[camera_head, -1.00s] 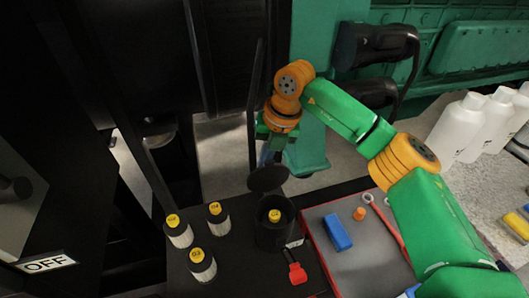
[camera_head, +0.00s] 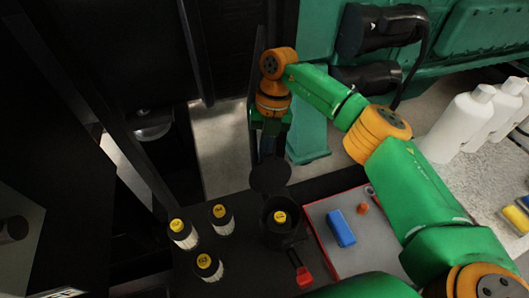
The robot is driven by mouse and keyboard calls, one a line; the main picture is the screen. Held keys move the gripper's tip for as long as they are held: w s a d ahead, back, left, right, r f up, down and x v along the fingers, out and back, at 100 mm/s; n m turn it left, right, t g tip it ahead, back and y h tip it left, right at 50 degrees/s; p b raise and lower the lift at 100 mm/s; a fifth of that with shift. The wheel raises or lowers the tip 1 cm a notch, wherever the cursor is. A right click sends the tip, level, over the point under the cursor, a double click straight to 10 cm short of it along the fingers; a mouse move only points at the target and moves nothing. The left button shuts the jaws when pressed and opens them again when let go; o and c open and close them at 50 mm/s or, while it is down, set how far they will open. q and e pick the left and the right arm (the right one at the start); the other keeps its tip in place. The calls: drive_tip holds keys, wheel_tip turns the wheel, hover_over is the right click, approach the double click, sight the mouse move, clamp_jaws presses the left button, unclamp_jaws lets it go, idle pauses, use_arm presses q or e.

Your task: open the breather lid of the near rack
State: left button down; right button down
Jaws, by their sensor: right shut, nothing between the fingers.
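The near rack (camera_head: 222,262) is a dark block holding a black round canister (camera_head: 277,236). A yellow-topped filter (camera_head: 280,217) shows inside its open mouth. Its round black breather lid (camera_head: 270,178) stands raised at the canister's far side, leaving the mouth uncovered. My right gripper (camera_head: 267,154) points down just behind the lid, shut and empty. Its fingertips are partly hidden by the lid, so I cannot tell whether they touch it. A red-tipped lever (camera_head: 303,275) sticks out at the canister's front right. My left gripper is not in view.
Several yellow-capped filters (camera_head: 184,234) stand left of the canister. A red-edged grey tray (camera_head: 365,243) at right holds a blue block (camera_head: 341,228) and an orange piece (camera_head: 362,208). White bottles (camera_head: 458,124) stand farther right. Dark posts rise at left.

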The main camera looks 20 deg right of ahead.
drive_tip(key=shift+s+f, duration=0.2)
drive_tip(key=shift+f, duration=0.3)
drive_tip(key=shift+w+r+b, duration=0.15)
drive_tip(key=shift+r+b, duration=0.15)
drive_tip(key=shift+b, duration=0.15)
wheel_tip(320, 180, up, 3)
drive_tip(key=shift+a+r+b, duration=0.1)
drive_tip(key=shift+a+b, duration=0.05)
drive_tip(key=shift+b, duration=0.85)
drive_tip(key=s+a+r+b, duration=0.3)
drive_tip(key=s+r+b, duration=0.1)
drive_tip(key=s+r, duration=0.6)
drive_tip(key=s, duration=0.3)
drive_tip(key=shift+s+a, duration=0.2)
drive_tip(key=shift+s, duration=0.1)
